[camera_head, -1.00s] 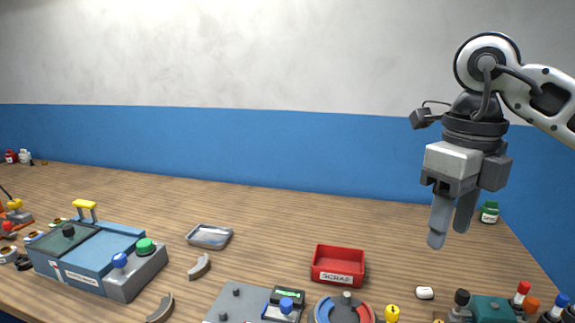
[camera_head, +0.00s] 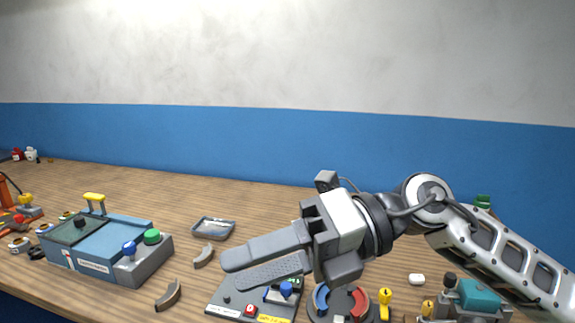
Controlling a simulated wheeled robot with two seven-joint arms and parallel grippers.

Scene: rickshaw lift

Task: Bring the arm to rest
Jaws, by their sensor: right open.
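My right arm (camera_head: 505,255) comes in from the right side of the head view. Its gripper (camera_head: 236,270) points left, roughly level, with its two fingers apart and nothing between them. It hangs over the middle of the workbench and covers part of the grey plate below it. The red scrap bin is hidden behind the gripper. My left gripper is out of the picture.
A blue machine (camera_head: 95,245) with a green and a blue knob stands at left on the wooden bench (camera_head: 150,185). A small grey tray (camera_head: 213,228) and two curved grey pieces (camera_head: 203,256) lie beside it. A teal-topped device (camera_head: 478,296) stands at right.

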